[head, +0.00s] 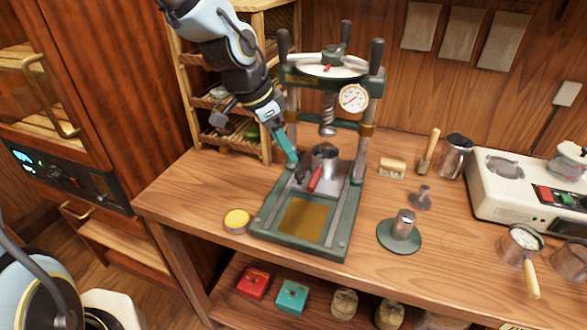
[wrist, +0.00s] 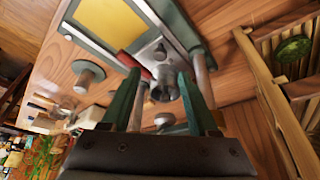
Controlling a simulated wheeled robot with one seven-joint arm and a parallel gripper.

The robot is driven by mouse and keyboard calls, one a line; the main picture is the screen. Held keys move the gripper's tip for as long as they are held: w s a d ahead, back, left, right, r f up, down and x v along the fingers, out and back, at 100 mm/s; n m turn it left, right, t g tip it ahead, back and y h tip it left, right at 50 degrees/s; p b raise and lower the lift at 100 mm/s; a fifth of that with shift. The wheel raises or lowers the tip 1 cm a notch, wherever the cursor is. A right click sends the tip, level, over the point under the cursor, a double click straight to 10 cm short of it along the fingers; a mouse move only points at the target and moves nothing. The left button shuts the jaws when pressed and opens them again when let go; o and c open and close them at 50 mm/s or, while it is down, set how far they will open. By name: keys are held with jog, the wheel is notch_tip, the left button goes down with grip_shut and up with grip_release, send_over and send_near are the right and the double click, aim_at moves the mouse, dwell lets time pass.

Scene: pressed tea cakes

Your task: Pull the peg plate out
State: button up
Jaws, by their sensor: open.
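The press (head: 264,222) has a dark green frame and stands on the wooden bench. On its bed, under the screw, is a grey metal plate (head: 342,170) carrying a metal cylinder (head: 325,158) and a red handle (head: 314,180) that points forward. I take this to be the peg plate, but cannot tell for certain. My gripper (head: 294,162) reaches down at the left of the cylinder, inside the press. In the wrist view my gripper (wrist: 160,76) is open, with a metal peg-like part (wrist: 164,86) between or beyond its teal fingers. The red handle (wrist: 132,64) lies near one fingertip. Contact is unclear.
The press's posts and screw (head: 328,118) stand close to my gripper. A yellow-topped tin (head: 237,220) sits at the press's front left corner. A green disc with a metal cylinder (head: 399,238) stands to the right. A wooden rack (head: 190,100) is behind left.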

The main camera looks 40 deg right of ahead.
aim_at(299, 173)
jog(key=x, duration=0.8)
jog(key=shift+f+p, duration=0.1)
jog(key=shift+p, duration=0.25)
jog(key=shift+c, duration=0.2)
grip_shut()
dwell(0.8)
